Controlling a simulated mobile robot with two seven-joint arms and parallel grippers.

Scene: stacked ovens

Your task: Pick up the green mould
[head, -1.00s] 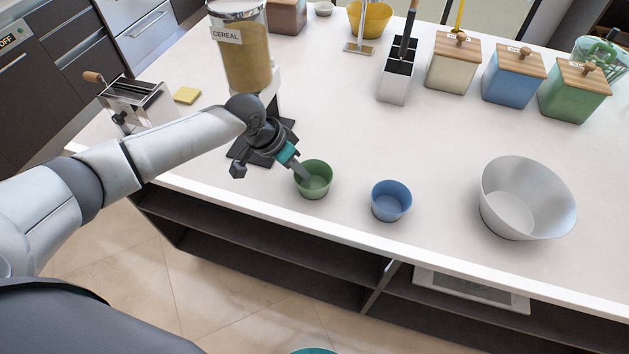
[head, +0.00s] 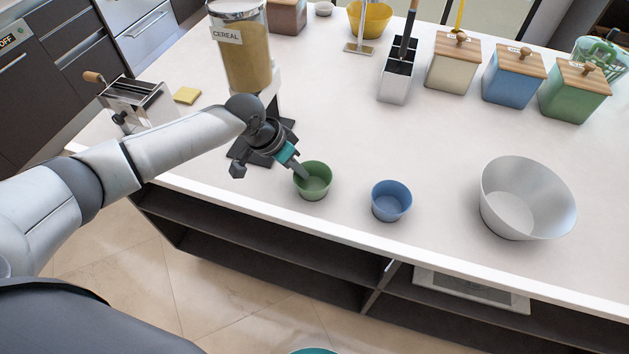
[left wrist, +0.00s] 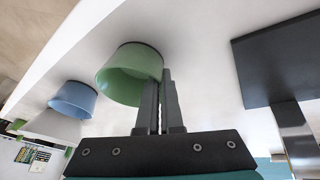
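The green mould (head: 315,184) is a small round cup standing on the white counter near its front edge. It also shows in the left wrist view (left wrist: 122,80). My left gripper (head: 304,173) reaches it from the left, at the left side of its rim. In the left wrist view the two fingers (left wrist: 160,95) are close together, one inside the cup and one outside, with the wall pinched between them. The mould's base seems to be on or very near the counter. My right gripper is not in view.
A blue mould (head: 391,203) stands just right of the green one, and a large white bowl (head: 525,200) farther right. The cereal dispenser (head: 243,55) stands behind my left gripper. Canisters (head: 512,78) line the back. The counter's middle (head: 400,140) is clear.

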